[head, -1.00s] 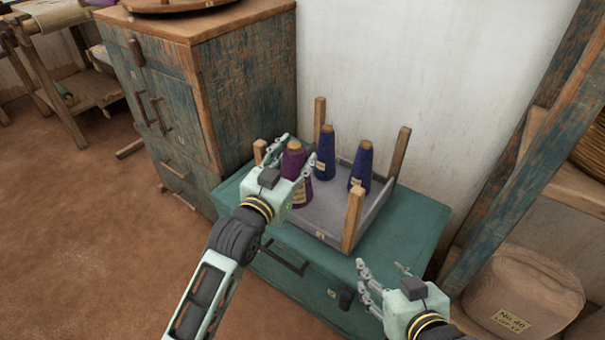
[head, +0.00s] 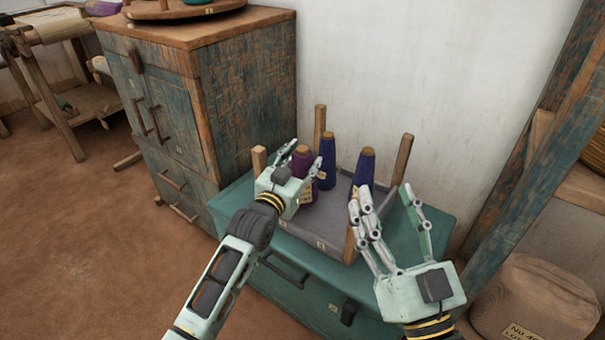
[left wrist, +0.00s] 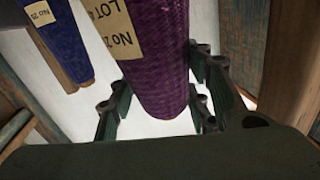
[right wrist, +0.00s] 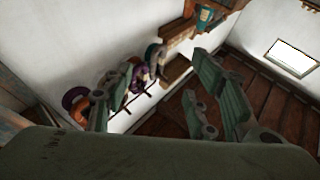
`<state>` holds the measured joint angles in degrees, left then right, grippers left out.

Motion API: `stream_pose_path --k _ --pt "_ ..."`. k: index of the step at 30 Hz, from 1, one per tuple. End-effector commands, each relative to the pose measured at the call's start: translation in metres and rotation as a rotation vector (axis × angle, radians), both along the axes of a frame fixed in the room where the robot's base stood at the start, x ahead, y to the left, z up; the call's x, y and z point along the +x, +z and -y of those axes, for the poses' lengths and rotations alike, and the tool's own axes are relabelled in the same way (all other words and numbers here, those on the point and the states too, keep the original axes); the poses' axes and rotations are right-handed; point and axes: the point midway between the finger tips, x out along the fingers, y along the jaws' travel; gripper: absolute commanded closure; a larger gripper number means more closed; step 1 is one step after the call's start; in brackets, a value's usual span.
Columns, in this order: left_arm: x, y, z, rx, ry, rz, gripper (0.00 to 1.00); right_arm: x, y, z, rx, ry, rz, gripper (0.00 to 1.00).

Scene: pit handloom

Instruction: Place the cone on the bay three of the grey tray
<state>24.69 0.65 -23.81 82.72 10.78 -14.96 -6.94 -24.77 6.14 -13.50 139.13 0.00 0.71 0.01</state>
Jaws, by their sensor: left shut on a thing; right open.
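The purple cone (head: 303,158) of yarn is held in my left gripper (head: 304,165), over the left part of the grey tray (head: 318,215). In the left wrist view the purple cone (left wrist: 155,55) fills the space between the fingers, its paper label facing the camera. I cannot tell whether its base touches the tray. Two blue cones stand upright in the tray: one at the back (head: 328,162) and one at the right (head: 364,178). My right gripper (head: 385,195) is open and empty, raised in front of the tray's right side.
Wooden posts rise at the tray's corners, including back (head: 320,125), right (head: 403,155) and left (head: 259,160). The tray sits on a green chest (head: 425,225). A worn cabinet (head: 245,90) stands left, and a labelled sack (head: 535,300) lies right.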

Motion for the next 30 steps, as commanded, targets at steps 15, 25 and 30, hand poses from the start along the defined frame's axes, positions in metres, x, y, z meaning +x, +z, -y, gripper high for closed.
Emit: stream_pose_path --k 15,25,30 --pt "0.0 -0.032 0.0 -0.001 0.0 0.002 1.0 -0.043 0.059 0.004 0.103 0.02 0.358 0.48" --pt "0.0 -0.034 0.0 0.0 0.0 0.001 1.0 -0.045 0.06 0.004 0.105 0.02 0.365 0.48" --pt "0.0 -0.036 0.0 0.001 0.0 -0.002 0.46 -0.046 0.061 0.004 0.109 0.02 0.376 0.48"
